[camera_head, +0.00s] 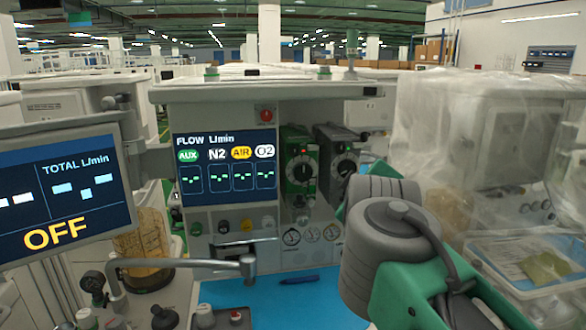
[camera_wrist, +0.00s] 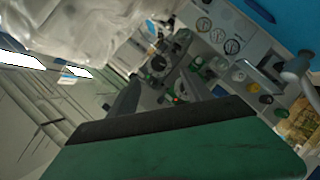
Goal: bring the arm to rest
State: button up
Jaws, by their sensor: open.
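My arm, grey and green, reaches in from the lower right of the head view and stands before the anaesthesia cart (camera_head: 245,95). Its grey joint covers part of the cart's right side, and my gripper is mostly hidden behind it there. In the wrist view my gripper (camera_wrist: 163,92) shows two dark fingers spread apart beyond the green housing, with nothing seen between them. The view there is tilted, with the cart's dials and gauges beyond the fingers.
A display (camera_head: 65,195) reading OFF stands at left. A metal arm (camera_head: 185,263) crosses above the blue work surface (camera_head: 285,308), where a blue pen (camera_head: 299,279) lies. A plastic-wrapped cart (camera_head: 470,125) stands close at right. Green and black vaporizers (camera_head: 300,170) are on the cart.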

jog(key=s+d+f+m+g+y+p, duration=0.1)
jog(key=s+f+m+g+p, duration=0.2)
jog(key=s+f, duration=0.6)
jog(key=s+d+f+m+g+y+p, duration=0.1)
jog(key=s+f+m+g+p, duration=0.2)
jog(key=f, duration=1.4)
jog(key=s+m+g, duration=0.3)
jog(key=s+g, duration=0.1)
jog(key=s, duration=0.2)
jog(key=shift+s+f+g, duration=0.2)
jog(key=shift+g, duration=0.1)
